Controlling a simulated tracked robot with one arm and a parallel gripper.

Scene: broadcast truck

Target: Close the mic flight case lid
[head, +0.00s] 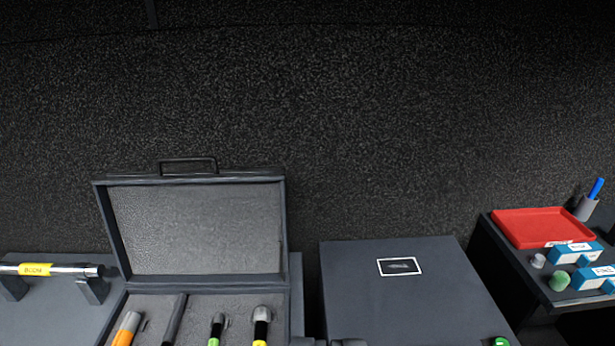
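The mic flight case (296,310) stands at the lower left of centre in the head view, cut off by the bottom edge. Its lid (195,228) is open and stands upright at the back, grey foam lining facing me and a handle (188,160) on its top edge. Microphones with orange (128,326), green (217,328) and yellow (261,326) bands lie in the foam beside a dark slot. Small dark shapes at the bottom edge may be the tips of my gripper (328,342); its fingers cannot be made out. Nothing visible touches the lid.
A closed dark case (390,305) with a white label stands to the right. A boom pole (60,270) rests on holders at the left. A red tray (540,227), blue boxes (575,253) and a pen cup (585,208) sit on the right-hand surface. A dark textured wall rises behind.

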